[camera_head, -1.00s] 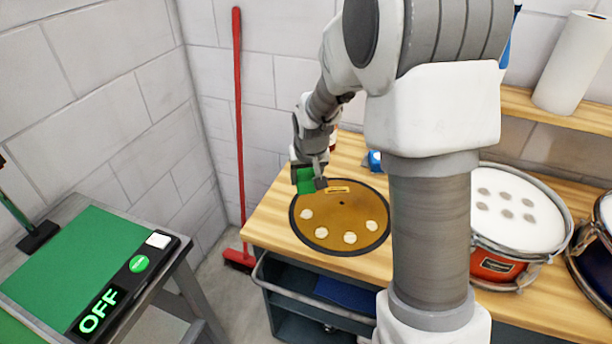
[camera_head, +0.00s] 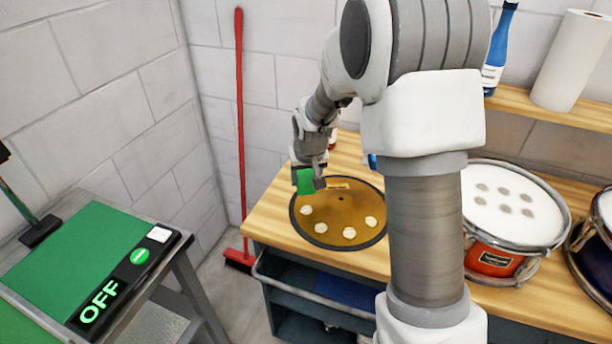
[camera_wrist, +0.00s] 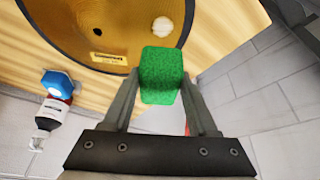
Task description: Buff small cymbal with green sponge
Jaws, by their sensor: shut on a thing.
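The small cymbal (camera_head: 345,225) is a brown-gold disc with a dark rim, lying flat on the wooden bench top. Several pale round spots show along its near side, and a small label (camera_wrist: 108,58) shows in the wrist view. My gripper (camera_head: 310,182) is shut on the green sponge (camera_wrist: 162,75), which shows between the two fingers. The sponge (camera_head: 304,182) is over the cymbal's far left edge in the head view. I cannot tell whether it touches the surface.
A red drum (camera_head: 510,215) stands on the bench to the right, with a dark blue drum (camera_head: 598,240) beyond it. A green-topped table with an OFF panel (camera_head: 120,285) is at left. A red broom (camera_head: 240,130) leans on the wall.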

